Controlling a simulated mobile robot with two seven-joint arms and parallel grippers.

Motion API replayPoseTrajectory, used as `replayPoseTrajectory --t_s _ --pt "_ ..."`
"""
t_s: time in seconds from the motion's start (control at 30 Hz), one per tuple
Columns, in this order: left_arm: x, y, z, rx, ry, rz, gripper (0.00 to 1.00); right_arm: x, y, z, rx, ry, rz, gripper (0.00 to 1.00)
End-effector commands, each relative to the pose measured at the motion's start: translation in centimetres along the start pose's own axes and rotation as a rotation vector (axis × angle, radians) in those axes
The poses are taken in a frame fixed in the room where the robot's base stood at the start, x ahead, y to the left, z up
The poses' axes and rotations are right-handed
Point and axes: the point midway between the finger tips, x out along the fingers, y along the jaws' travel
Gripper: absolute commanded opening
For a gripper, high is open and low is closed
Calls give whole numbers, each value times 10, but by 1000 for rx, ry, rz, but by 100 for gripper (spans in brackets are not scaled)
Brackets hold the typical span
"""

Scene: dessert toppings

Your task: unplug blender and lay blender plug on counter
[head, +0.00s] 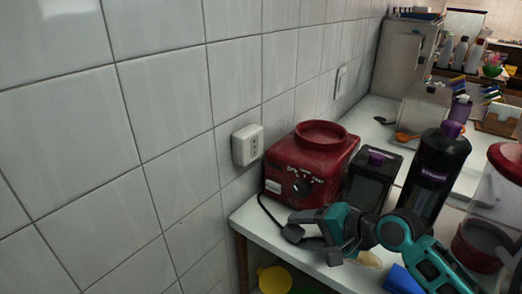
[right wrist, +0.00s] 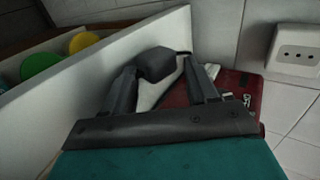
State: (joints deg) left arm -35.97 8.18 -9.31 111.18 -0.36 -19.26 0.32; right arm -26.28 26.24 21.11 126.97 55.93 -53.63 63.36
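The red blender base (head: 312,165) stands on the white counter near the tiled wall. Its black cord runs down to the dark plug (head: 293,233), which is at the counter's front edge, out of the socket. The wall socket (head: 247,145) is empty. My right gripper (head: 305,224) is low over the counter edge beside the plug. In the right wrist view, the plug (right wrist: 157,63) sits at the tips of my right gripper (right wrist: 160,75), close to the left finger, and the fingers are spread with a gap. Whether the plug fully rests on the counter is hard to tell. My left gripper is not in view.
A black box with a purple cap (head: 371,178) and a black bottle (head: 434,175) stand right of the blender base. A clear jar with a red lid (head: 490,215) is at the far right. Yellow and green round things (right wrist: 83,43) lie on a shelf below the counter.

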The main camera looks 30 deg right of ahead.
Motion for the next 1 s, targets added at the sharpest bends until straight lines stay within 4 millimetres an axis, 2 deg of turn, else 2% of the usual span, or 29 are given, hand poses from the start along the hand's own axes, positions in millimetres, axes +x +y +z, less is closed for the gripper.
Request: replayPoseTrajectory --t_s 0.03,0.17,0.5,0.53,0.57,0.87,1.0 --pt "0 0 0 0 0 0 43 0 4 0 2 -2 10 69" --pt "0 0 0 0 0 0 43 1 5 0 3 -3 15 80" --pt "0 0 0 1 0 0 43 1 9 1 5 -5 25 80" --pt "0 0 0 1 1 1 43 2 9 1 5 -5 25 65" --pt "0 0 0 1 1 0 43 2 9 1 5 -5 26 68" --pt "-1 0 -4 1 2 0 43 -1 7 1 6 -5 25 69" --pt "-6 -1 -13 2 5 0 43 -8 3 1 6 -6 26 78"
